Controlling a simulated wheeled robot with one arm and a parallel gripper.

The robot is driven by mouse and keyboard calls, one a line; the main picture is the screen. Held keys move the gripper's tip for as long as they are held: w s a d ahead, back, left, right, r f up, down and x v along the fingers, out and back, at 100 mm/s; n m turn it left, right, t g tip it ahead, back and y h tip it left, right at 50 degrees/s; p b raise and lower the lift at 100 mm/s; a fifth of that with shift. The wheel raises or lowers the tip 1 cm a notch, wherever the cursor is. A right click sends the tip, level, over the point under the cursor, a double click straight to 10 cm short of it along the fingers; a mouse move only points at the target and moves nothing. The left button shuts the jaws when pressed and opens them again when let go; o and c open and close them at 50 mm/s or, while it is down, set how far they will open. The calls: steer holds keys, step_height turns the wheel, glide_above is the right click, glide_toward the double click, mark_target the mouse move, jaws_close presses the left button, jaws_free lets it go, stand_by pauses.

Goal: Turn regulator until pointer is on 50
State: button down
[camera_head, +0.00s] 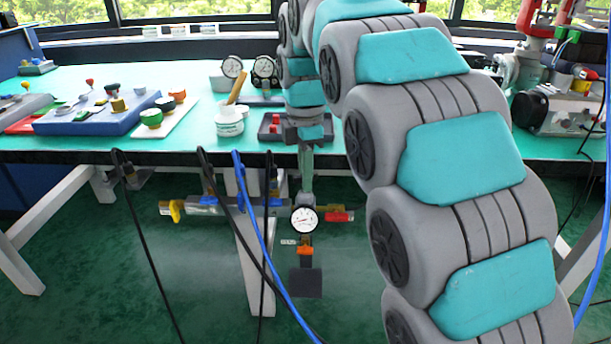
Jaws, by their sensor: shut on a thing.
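The round white gauge (304,220) hangs in front of the table edge, below the table top. Its dial is too small for me to read the pointer against the numbers. A grey-green upright part (306,184), which looks like the regulator, rises just above the gauge. My gripper (306,148) points down at the table's front edge and is shut on the top of this upright part. The fingertips and the exact grip are small and partly hidden.
A yellow-handled valve (176,210) sits left of the gauge and a red-handled part (339,215) sits right. Black and blue cables (262,225) hang nearby. The table (195,88) carries a blue panel (98,113), a white jar (229,127) and a dark tray (268,137).

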steer(key=shift+m, duration=0.9)
steer(key=c, duration=0.9)
jaws_free()
steer(key=shift+r, duration=0.1)
steer(key=shift+r+p, duration=0.7)
steer(key=shift+r, duration=3.25)
steer(key=shift+f, duration=0.1)
